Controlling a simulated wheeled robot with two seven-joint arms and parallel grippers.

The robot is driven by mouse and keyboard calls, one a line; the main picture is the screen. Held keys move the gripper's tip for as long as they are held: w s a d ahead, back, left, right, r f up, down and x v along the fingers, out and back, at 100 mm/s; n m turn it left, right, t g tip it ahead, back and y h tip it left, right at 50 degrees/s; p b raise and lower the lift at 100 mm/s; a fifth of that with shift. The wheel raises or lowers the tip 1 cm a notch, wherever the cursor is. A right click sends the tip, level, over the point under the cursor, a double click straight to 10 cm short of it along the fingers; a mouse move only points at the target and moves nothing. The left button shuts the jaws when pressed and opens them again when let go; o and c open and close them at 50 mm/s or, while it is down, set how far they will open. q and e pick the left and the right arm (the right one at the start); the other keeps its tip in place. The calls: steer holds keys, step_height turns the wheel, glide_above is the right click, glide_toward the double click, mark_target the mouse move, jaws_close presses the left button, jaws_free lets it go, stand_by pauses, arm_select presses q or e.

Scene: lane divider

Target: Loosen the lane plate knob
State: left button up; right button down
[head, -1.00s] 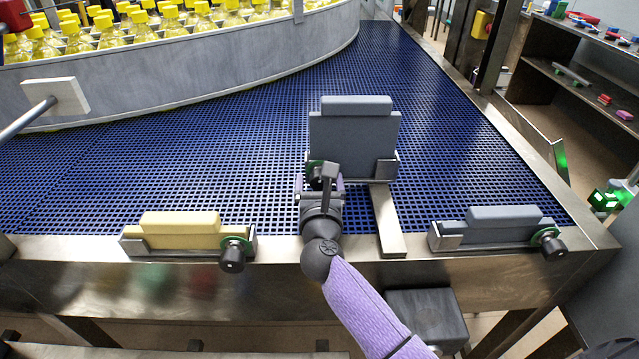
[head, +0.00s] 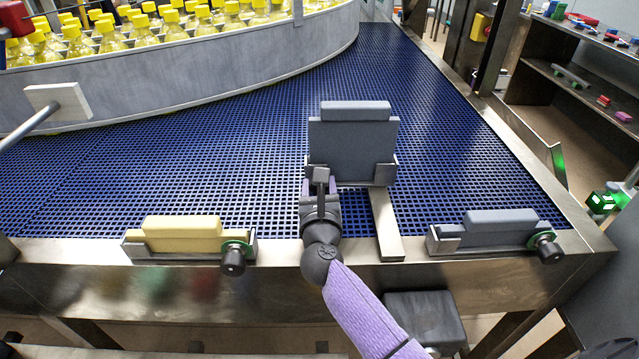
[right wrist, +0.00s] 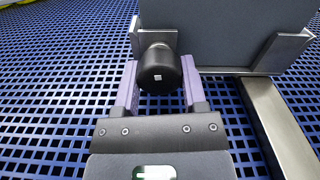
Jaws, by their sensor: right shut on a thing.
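The grey lane plate (head: 352,145) stands upright in a metal holder (head: 383,172) on the blue belt, at the end of a metal bar (head: 388,225). Its black knob (right wrist: 160,68) faces my right wrist camera and shows a small white square mark. My right gripper (head: 320,186) has its purple fingers on both sides of the knob and is shut on it. In the head view the gripper and wrist hide the knob. My left gripper is not in view.
A yellow block (head: 180,234) and a second grey block (head: 500,225) sit in knobbed holders at the belt's front edge, left and right of my arm. A curved metal wall (head: 190,85) with yellow-capped bottles (head: 110,38) behind it stands at the back left.

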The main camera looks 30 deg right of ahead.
steer(key=n+p, duration=0.2)
steer(key=n, duration=0.1)
steer(key=shift+r+n, duration=0.1)
steer(key=shift+n, duration=0.2)
steer(key=n+p, duration=0.2)
steer(key=n, duration=0.2)
steer(key=shift+n, duration=0.3)
steer(key=n+p, duration=0.2)
steer(key=n, duration=0.2)
steer(key=shift+d, duration=0.1)
steer(key=n+p, duration=0.1)
steer(key=n, duration=0.2)
steer(key=shift+r+n, duration=0.1)
steer(key=shift+n, duration=0.3)
steer(key=shift+s+n, duration=0.1)
steer(key=shift+n, duration=0.4)
steer(key=shift+p, duration=0.3)
